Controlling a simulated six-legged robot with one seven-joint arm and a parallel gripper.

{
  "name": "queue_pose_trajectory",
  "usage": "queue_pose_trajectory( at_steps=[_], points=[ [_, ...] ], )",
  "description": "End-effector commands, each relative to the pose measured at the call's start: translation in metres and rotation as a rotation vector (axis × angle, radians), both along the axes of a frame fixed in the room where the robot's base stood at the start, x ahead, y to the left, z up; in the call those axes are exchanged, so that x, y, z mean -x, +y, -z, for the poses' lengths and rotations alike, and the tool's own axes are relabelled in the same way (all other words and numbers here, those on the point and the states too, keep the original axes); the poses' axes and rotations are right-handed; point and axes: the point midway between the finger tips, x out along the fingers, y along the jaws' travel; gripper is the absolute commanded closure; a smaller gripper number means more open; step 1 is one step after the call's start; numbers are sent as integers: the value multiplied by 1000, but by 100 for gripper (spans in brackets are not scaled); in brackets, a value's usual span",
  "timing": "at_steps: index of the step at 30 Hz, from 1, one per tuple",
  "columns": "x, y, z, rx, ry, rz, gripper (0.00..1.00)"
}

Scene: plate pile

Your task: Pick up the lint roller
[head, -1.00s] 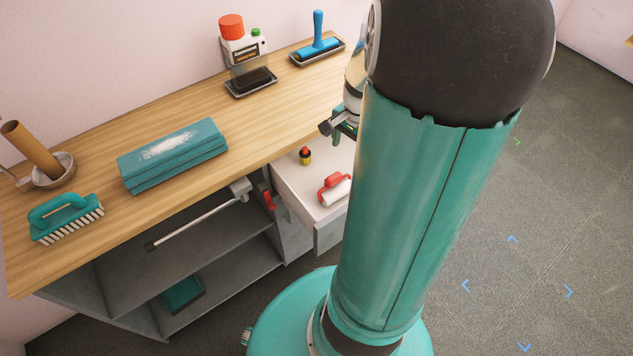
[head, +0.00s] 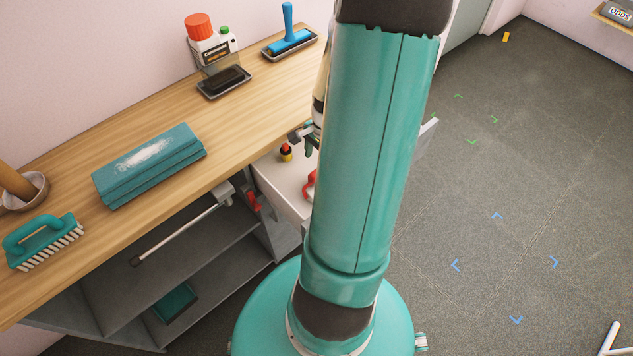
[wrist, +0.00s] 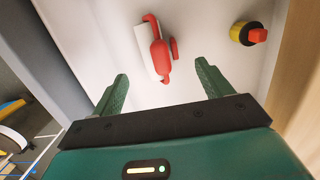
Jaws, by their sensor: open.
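The lint roller, with a red handle and white roll, lies in an open white drawer (head: 277,180). In the head view my arm hides most of it, leaving part of its red handle (head: 309,186). The wrist view shows the lint roller (wrist: 159,56) more fully, ahead of and between the fingertips. My gripper (wrist: 162,77) is open, with its two green fingers apart and nothing between them. In the head view my gripper (head: 305,136) shows partly beside my arm, over the drawer.
A small yellow, black and red item (head: 286,152) lies in the drawer, right of the roller in the wrist view (wrist: 244,34). The wooden worktop (head: 110,180) edges the drawer. A red-handled tool (head: 253,200) hangs below it. Open floor lies right.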

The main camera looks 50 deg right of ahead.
Motion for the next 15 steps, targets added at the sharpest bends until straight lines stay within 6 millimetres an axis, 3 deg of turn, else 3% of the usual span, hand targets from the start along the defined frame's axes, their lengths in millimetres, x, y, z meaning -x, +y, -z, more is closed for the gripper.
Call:
queue_pose_trajectory(
  at_steps=[3,11,15],
  points=[
    [-1,4,21,-4,1,-2,22],
    [-4,7,41,-2,1,-6,22],
    [-5,10,60,-4,0,-6,22]
  ],
)
